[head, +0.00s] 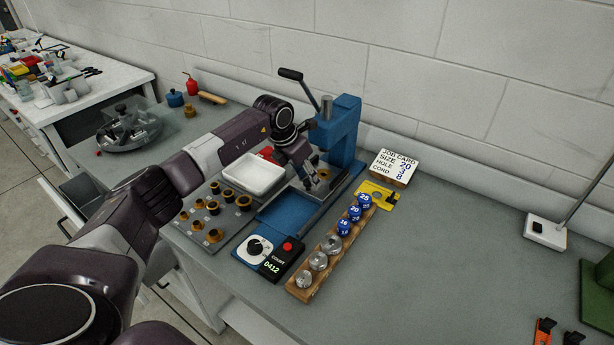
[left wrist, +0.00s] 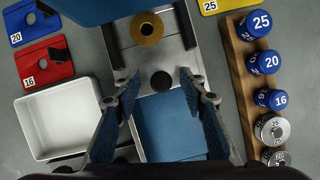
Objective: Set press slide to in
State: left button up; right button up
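The blue press (head: 344,130) stands on the grey bench with its lever (head: 300,84) up at the left. Its silver slide (left wrist: 165,56) lies on the blue base (left wrist: 172,128) below the press body. The slide bears a brass ring (left wrist: 147,28) and, nearer me, a round black knob (left wrist: 161,80). My left gripper (head: 312,183) is low over the slide, in front of the press column. In the left wrist view its fingers (left wrist: 160,84) are open, one on each side of the knob, with gaps to it. My right gripper is in neither view.
A white tray (head: 258,176) and several brass rings (head: 243,203) lie left of the press. A wooden rack (head: 296,290) with blue and silver pieces stands right. A counter box (head: 275,262), yellow plate (head: 379,194) and job card (head: 394,166) are nearby. The right bench is mostly clear.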

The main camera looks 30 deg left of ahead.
pick_arm(q)
jog(key=v, duration=1.2)
